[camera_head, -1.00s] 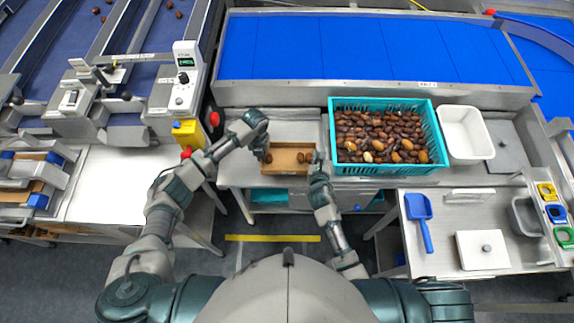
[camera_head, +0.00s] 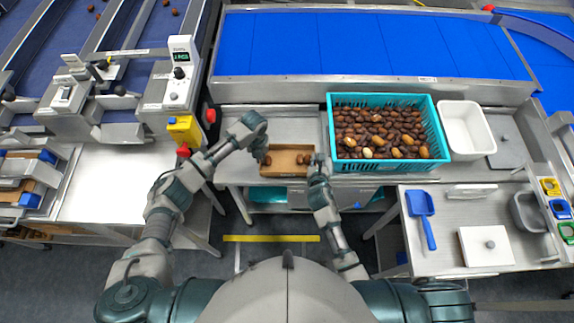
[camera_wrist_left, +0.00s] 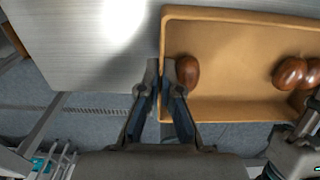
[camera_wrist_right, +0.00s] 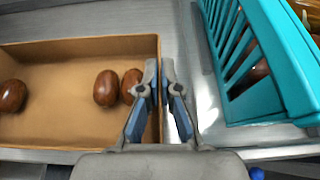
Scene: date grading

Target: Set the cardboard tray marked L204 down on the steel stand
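A shallow tan cardboard tray (camera_head: 287,174) holds a few brown dates. It also shows in the left wrist view (camera_wrist_left: 235,30) and right wrist view (camera_wrist_right: 60,125); I can read no marking on it. My left gripper (camera_wrist_left: 160,72) is shut on the tray's left wall, one finger on each side. My right gripper (camera_wrist_right: 159,72) is shut on its right wall in the same way. The tray is level, over the front part of a steel worktop (camera_head: 285,125). I cannot tell whether it touches the steel, nor which steel surface is the stand.
A teal basket (camera_head: 440,150) full of dates stands close to the tray's right. A white bin (camera_head: 465,130) is beyond it. A steel bench (camera_head: 110,190) with a scale display (camera_head: 180,57) above is on the left. A blue scoop (camera_head: 422,205) lies at right.

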